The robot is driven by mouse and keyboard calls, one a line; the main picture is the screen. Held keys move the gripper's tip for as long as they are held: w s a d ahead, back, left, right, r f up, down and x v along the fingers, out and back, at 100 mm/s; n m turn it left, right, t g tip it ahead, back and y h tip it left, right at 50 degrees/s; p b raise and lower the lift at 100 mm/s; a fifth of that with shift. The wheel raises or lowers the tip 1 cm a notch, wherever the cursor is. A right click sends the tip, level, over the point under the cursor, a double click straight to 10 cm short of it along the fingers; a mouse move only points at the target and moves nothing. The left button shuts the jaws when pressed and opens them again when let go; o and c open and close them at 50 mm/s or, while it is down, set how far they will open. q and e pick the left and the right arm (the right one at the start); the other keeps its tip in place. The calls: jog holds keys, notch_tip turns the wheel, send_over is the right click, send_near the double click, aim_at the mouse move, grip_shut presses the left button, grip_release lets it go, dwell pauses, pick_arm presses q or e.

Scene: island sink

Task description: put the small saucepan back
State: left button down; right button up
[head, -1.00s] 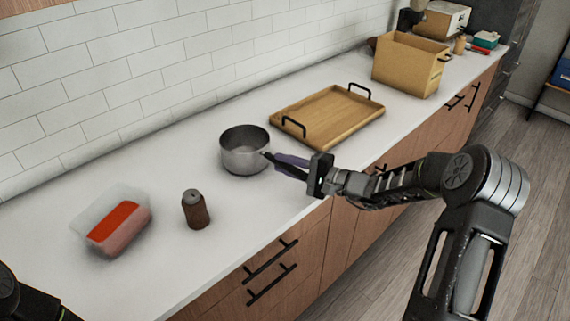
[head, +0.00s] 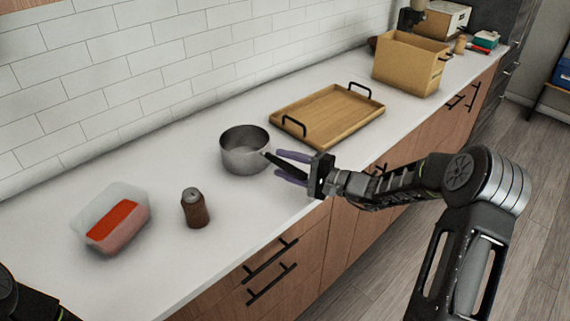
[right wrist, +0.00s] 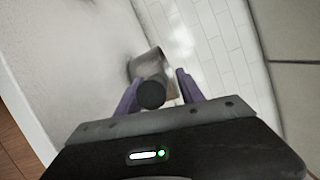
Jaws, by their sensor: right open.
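The small saucepan (head: 243,155) is a grey metal pot standing upright on the white counter, its black handle (head: 283,164) pointing right toward my right arm. My right gripper (head: 292,166) is open, with one purple finger on each side of the handle. In the right wrist view, the round dark end of the handle (right wrist: 151,95) sits between the purple fingers (right wrist: 158,92), and the grey pot (right wrist: 149,62) shows behind it. My left gripper is out of view; only a dark bit of my left arm shows at the lower left.
A wooden tray (head: 350,134) with black handles lies behind the pot to the right. A wooden box (head: 407,71) stands farther back. A brown shaker (head: 195,209) and a clear container with red contents (head: 103,238) stand to the left. The counter between them is clear.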

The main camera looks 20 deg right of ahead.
jog(key=b+v, duration=0.2)
jog(key=v, duration=0.5)
jog(key=shift+d, duration=0.1)
jog(key=shift+s+d, duration=0.1)
jog(key=shift+s, duration=0.1)
dwell(0.3)
